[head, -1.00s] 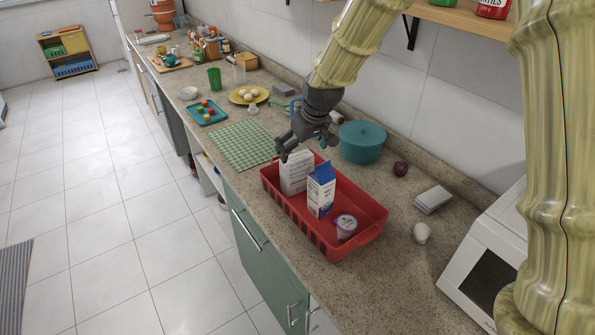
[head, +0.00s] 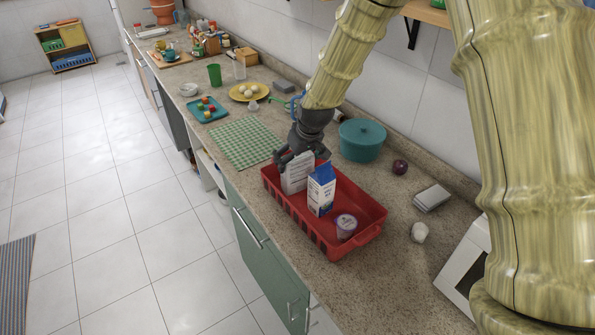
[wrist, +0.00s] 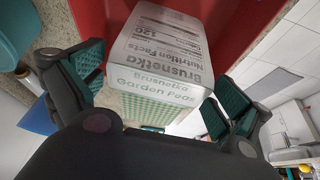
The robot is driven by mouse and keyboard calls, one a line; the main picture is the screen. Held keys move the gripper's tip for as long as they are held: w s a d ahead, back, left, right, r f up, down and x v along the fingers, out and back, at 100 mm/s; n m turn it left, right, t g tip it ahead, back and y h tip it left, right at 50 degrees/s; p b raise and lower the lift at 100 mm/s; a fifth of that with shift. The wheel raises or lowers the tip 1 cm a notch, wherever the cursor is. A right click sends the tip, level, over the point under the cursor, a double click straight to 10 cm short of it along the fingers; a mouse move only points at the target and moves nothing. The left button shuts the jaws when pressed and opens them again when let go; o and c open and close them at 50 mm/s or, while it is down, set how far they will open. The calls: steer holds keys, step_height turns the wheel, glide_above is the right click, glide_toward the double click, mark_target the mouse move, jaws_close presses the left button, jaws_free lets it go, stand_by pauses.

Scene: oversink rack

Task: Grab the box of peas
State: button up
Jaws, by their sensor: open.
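The box of peas (wrist: 165,60) is a white carton with grey print; its top edge reads "Garden Peas" in the wrist view. In the head view the box (head: 296,176) stands upright at the far left end of the red basket (head: 324,245). My gripper (head: 301,160) is directly above the box and hides its top. In the wrist view the open gripper (wrist: 158,92) has one green-padded finger on each side of the box, with a gap showing at the right finger. I cannot tell whether the left finger touches it.
A blue and white milk carton (head: 321,190) stands close beside the box, and a small tub (head: 346,226) is farther right in the basket. A teal pot (head: 362,141) stands behind. A green checked mat (head: 243,143) lies left of the basket.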

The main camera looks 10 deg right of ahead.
steer(key=shift+w+f, duration=0.2)
steer(key=shift+s+r, duration=0.15)
steer(key=c, duration=1.4)
steer(key=shift+r, duration=0.1)
